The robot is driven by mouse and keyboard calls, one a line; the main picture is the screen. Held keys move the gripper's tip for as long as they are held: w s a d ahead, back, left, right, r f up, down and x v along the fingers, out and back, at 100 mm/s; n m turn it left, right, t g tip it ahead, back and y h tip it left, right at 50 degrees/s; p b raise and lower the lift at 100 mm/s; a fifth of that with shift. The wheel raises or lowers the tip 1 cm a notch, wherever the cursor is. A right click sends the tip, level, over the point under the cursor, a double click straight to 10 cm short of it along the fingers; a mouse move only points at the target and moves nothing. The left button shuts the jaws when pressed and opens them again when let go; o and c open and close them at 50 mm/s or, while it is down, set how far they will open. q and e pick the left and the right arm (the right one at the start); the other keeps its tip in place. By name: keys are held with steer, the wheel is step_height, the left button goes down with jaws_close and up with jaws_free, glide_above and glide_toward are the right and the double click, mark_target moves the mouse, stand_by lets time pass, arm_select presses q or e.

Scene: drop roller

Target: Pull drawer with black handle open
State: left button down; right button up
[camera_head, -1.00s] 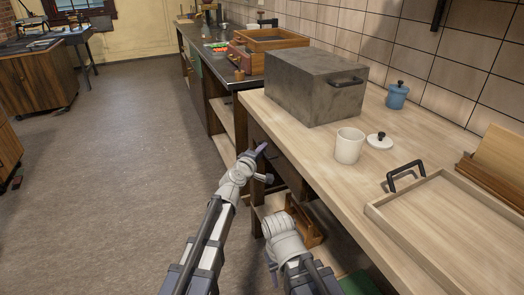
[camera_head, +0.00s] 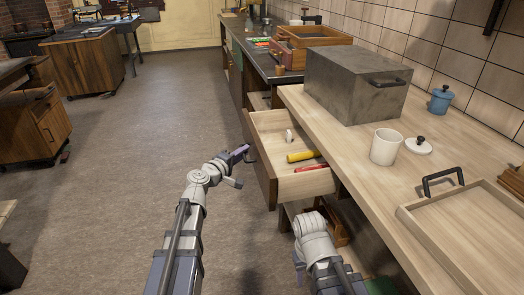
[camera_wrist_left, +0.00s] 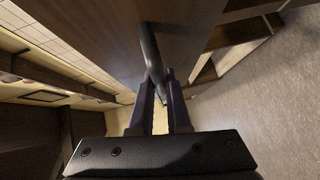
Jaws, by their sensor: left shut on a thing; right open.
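The drawer (camera_head: 300,183) under the wooden counter stands pulled out, and its inside shows in the head view. It holds a yellow-handled thing, a red thing and a small white thing. My left gripper (camera_head: 243,153) is at the drawer's dark front. In the left wrist view my left gripper (camera_wrist_left: 160,108) is shut on the black handle (camera_wrist_left: 151,50), which runs between its fingers. My right gripper (camera_head: 299,262) is low beside the counter, below the drawer, open and apart from the drawer; its fingers are partly hidden.
On the counter (camera_head: 345,140) stand a grey box (camera_head: 350,85), a white mug (camera_head: 385,147), a lid (camera_head: 418,146), a blue jar (camera_head: 440,100) and a wooden tray (camera_head: 470,225). The floor (camera_head: 140,150) to the left is clear.

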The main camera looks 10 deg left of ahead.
arm_select(q)
steer(key=shift+s+a, duration=0.3)
steer(key=shift+a, duration=0.45)
steer(key=shift+s+a, duration=0.3)
steer(key=shift+a, duration=0.4)
steer(key=shift+s+a, duration=0.3)
steer(key=shift+a, duration=0.45)
steer(key=c, duration=0.9)
jaws_free()
steer(key=p+v, duration=0.1)
steer(key=v, duration=0.6)
steer(key=shift+s+a, duration=0.15)
steer(key=shift+s, duration=0.25)
